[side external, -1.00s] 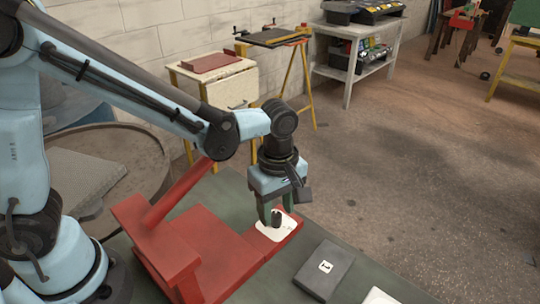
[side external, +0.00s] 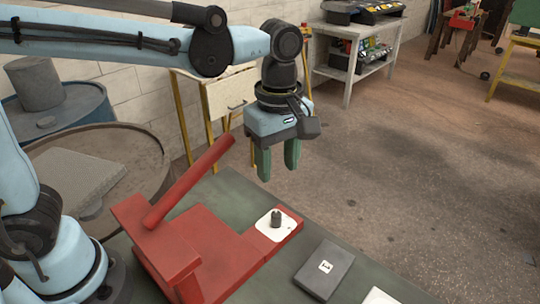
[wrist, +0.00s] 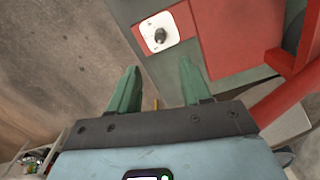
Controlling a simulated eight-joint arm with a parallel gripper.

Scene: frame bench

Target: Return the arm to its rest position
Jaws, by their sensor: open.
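My gripper (side external: 278,160) is open and empty, its two green fingers pointing down, well above the bench. The fingers also show apart in the wrist view (wrist: 158,90), with nothing between them. Below it, a white plate with a dark knob (side external: 276,219) sits on the end of the red frame (side external: 215,238). The plate and knob also show at the top of the wrist view (wrist: 159,35). The gripper touches neither of them.
A red bar (side external: 190,182) rises at a slant from the red frame, left of my gripper. A dark box with a white label (side external: 324,270) lies on the green bench top (side external: 235,190). Barrels (side external: 110,155) stand behind at the left. Open floor lies to the right.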

